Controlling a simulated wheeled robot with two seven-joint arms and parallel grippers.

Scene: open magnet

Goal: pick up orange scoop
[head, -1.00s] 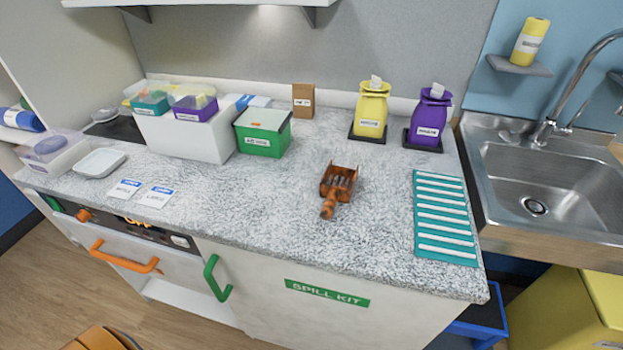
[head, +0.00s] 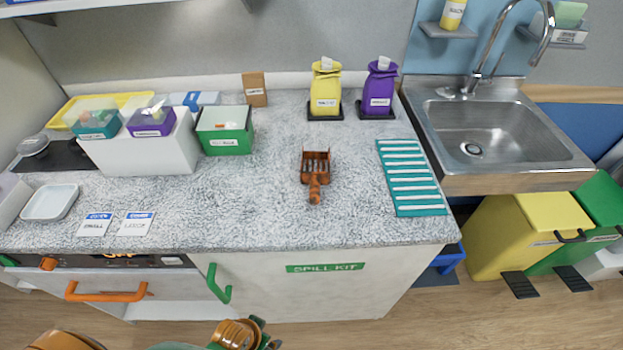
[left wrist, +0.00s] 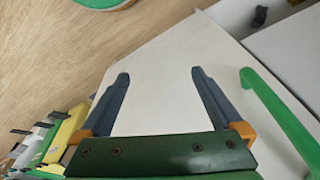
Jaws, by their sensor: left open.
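The orange scoop (head: 315,172) lies on the speckled countertop (head: 250,205), right of the middle, with its handle toward the front edge. My left gripper (left wrist: 158,92) is open and empty in the left wrist view, in front of the white cabinet face (left wrist: 150,60) below the counter. A small part of my arm shows at the bottom of the head view, well short of the scoop. The scoop does not show in the left wrist view. My right gripper is not in view.
A teal striped mat (head: 411,178) lies right of the scoop. Yellow (head: 325,92) and purple (head: 379,90) dispensers stand behind it. A green box (head: 225,130) is to its left. A green handle (head: 219,284) juts from the cabinet front. The counter around the scoop is clear.

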